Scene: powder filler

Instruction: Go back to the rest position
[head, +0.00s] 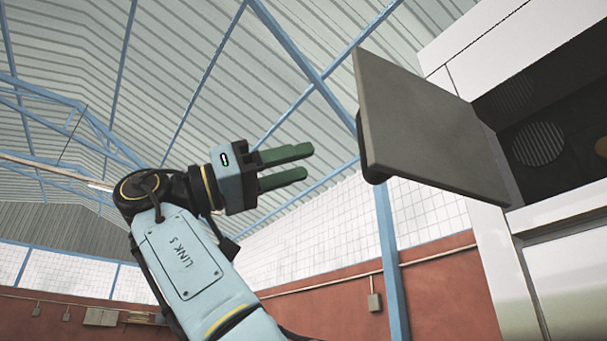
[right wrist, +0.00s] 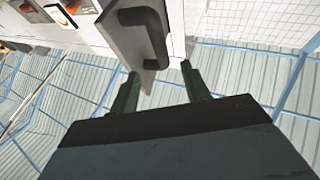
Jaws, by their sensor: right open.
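My right gripper (head: 286,168) is raised in the middle of the head view, its two green fingers pointing right. It is open and empty. In the right wrist view its two fingers (right wrist: 160,78) stand apart on either side of the lower part of a grey door (right wrist: 120,28) with a dark handle (right wrist: 150,28). In the head view the door (head: 430,128) stands open, to the right of the fingertips with a visible gap. My left gripper is not in view.
A white machine (head: 470,45) with a dark open compartment (head: 540,130) fills the right side. A blue post (head: 390,260) rises behind the door. A red and white wall (head: 440,285) runs behind. The space left of my right arm looks free.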

